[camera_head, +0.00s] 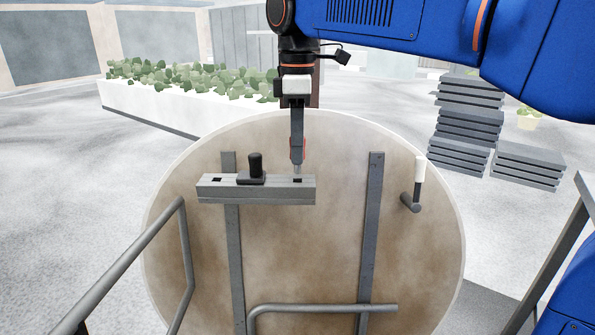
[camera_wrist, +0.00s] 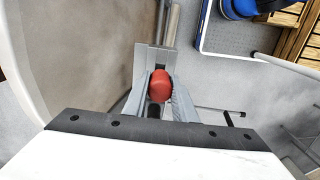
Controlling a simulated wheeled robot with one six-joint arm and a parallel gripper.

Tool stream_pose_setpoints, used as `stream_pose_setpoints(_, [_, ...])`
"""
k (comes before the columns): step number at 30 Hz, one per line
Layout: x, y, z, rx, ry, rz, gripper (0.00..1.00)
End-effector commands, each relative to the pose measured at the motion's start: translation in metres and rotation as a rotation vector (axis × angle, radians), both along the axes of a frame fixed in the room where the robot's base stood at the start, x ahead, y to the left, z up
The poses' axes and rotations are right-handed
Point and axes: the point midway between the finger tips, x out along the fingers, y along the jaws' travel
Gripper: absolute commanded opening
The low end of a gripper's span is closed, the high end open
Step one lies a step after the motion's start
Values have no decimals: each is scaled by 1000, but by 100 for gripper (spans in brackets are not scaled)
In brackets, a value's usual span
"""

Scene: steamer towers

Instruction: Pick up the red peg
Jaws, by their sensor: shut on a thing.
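The red peg shows in the wrist view (camera_wrist: 160,86) as a rounded red top between my two grey fingers. In the head view a small strip of the red peg (camera_head: 303,147) shows beside the fingers; the rest is hidden. My gripper (camera_head: 297,155) points straight down and is shut on the peg. It is above the right end of a grey block (camera_head: 258,191). A pale grey pin-like part shows below the fingertips, close to a dark slot in the block; I cannot tell whether it is inside the slot.
A black knob (camera_head: 255,167) stands on the block, left of my gripper. Two grey vertical bars (camera_head: 370,230) run down the round brown plate (camera_head: 330,240). A white-and-black handle (camera_head: 420,172) sticks out at right. Grey rails (camera_head: 140,255) stand in front. A planter (camera_head: 170,105) is behind.

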Motion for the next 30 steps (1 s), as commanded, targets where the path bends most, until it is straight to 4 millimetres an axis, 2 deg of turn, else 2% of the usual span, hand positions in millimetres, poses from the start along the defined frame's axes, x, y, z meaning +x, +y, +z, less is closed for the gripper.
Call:
stream_pose_setpoints(14, [0,0,21,1,-1,0,0])
stream_pose_setpoints(30, [0,0,22,0,0,0,0])
